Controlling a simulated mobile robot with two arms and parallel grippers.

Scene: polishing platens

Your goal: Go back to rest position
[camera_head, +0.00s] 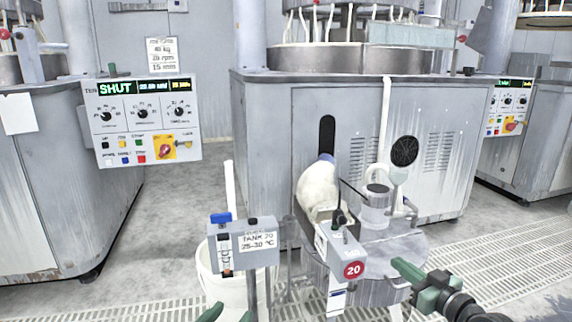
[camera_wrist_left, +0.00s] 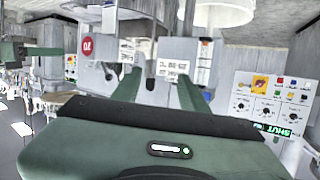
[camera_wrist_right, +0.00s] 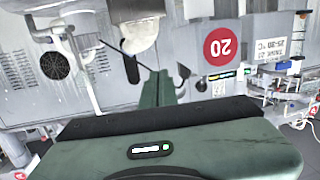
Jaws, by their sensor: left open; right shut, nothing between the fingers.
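My left gripper (camera_head: 228,313) shows only its green fingertips at the bottom edge of the head view. In the left wrist view (camera_wrist_left: 158,90) its fingers stand apart with nothing between them. My right gripper (camera_head: 407,270) comes in from the lower right of the head view, in front of the round grey tank stand. In the right wrist view (camera_wrist_right: 158,90) its fingers are together and hold nothing. The grey box marked 20 (camera_head: 342,248) is left of the right gripper, and the box labelled TANK 20 (camera_head: 243,243) is above the left one.
A white bucket (camera_head: 230,285) stands behind the TANK 20 box. A white jug (camera_head: 318,188) and a small grey pot (camera_head: 375,207) are on the tank stand (camera_head: 385,252). A large polishing machine (camera_head: 285,150) is behind; a control panel reading SHUT (camera_head: 140,122) is at left. Bare floor (camera_head: 180,200) lies between.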

